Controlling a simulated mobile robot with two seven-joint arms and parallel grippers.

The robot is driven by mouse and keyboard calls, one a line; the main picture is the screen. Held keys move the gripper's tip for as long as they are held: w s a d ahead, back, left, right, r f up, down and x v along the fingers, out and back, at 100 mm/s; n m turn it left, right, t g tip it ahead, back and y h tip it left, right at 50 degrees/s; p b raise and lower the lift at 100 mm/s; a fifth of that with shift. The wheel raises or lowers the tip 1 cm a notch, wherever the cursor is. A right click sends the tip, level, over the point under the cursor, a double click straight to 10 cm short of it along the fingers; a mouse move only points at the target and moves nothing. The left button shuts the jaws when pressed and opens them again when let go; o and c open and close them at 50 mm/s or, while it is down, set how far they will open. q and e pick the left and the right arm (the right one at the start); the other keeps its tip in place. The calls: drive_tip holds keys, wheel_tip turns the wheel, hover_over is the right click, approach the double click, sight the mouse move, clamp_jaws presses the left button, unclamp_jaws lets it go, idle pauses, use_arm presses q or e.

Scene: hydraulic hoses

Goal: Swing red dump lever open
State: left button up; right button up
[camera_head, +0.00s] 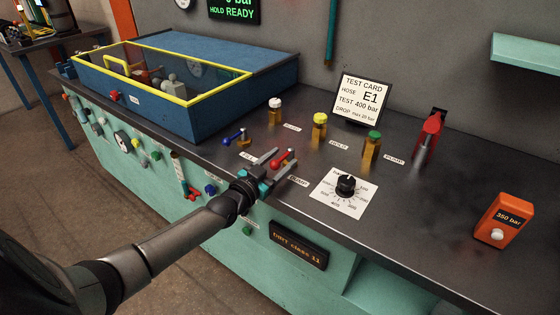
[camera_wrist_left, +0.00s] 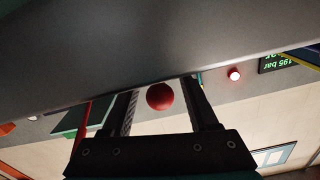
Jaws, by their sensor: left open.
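The red dump lever (camera_head: 284,160) stands on the dark bench top near its front edge, beside a small label that appears to read DUMP (camera_head: 298,182). My left gripper (camera_head: 281,164) is open, with its two fingers pointing at the lever and one on either side of it. In the left wrist view, the lever's round red knob (camera_wrist_left: 160,97) shows between the two fingers, with gaps to both sides. Whether a finger touches it cannot be told. The lever's lower part is partly hidden by the gripper. My right gripper is not in view.
A blue lever (camera_head: 233,138) stands left of the gripper, by the blue yellow-rimmed box (camera_head: 200,109). A black dial (camera_head: 346,186) is to the right. Several brass valves, a test card (camera_head: 361,100), a red-handled pump (camera_head: 429,138) and an orange gauge (camera_head: 503,220) stand on the bench.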

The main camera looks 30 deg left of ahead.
use_arm(q)
clamp_jaws()
idle(0.3)
idle(1.1)
